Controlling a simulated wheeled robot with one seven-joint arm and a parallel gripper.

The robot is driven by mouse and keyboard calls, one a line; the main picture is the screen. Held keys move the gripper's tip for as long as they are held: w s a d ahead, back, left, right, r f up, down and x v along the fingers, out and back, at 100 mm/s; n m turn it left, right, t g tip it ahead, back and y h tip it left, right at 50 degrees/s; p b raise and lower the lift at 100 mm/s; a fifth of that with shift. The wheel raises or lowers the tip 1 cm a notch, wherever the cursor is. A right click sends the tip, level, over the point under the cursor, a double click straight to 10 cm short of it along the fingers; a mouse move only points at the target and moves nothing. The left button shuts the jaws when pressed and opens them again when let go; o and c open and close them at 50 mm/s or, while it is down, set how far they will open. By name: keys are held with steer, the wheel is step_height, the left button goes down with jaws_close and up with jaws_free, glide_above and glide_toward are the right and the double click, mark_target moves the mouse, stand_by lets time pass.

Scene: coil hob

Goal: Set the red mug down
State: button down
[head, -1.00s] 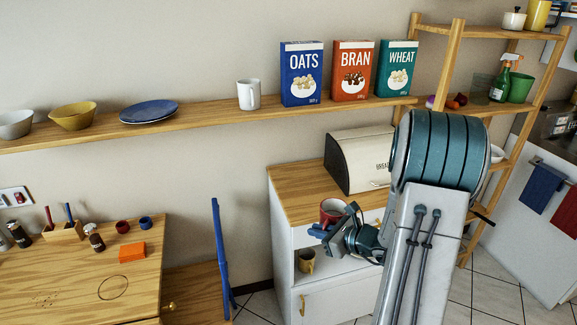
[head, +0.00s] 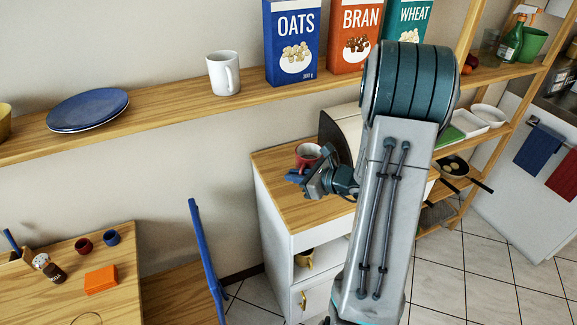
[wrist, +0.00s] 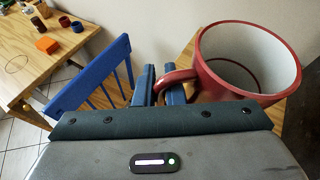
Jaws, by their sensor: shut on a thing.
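The red mug (head: 304,161) is upright, with a pale inside that looks empty. In the head view it appears at the cabinet's wooden top (head: 280,195), left of the bread bin (head: 345,132). I cannot tell whether its base touches the top. My gripper (head: 297,178) is shut on the mug's handle. In the wrist view the mug (wrist: 215,82) is at the right, its handle between the fingertips (wrist: 160,86). The mug's underside is hidden.
A wall shelf (head: 175,112) above holds a white mug (head: 223,73), blue plates (head: 88,109) and cereal boxes (head: 292,42). A blue chair (head: 207,250) stands left of the cabinet. A yellow mug (head: 304,258) sits in the cabinet's open compartment. Bare wood shows on the cabinet top's front left.

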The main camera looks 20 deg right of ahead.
steer(key=shift+s+a+f+b, duration=0.1)
steer(key=shift+f+b, duration=0.95)
steer(key=shift+f, duration=0.6)
steer(key=shift+a+f+b, duration=0.1)
steer(key=shift+f+b, duration=0.95)
steer(key=shift+f, duration=0.6)
steer(key=shift+f+b, duration=0.65)
steer(key=c, duration=1.4)
jaws_free()
steer(key=shift+c, duration=0.2)
steer(key=shift+d, duration=0.1)
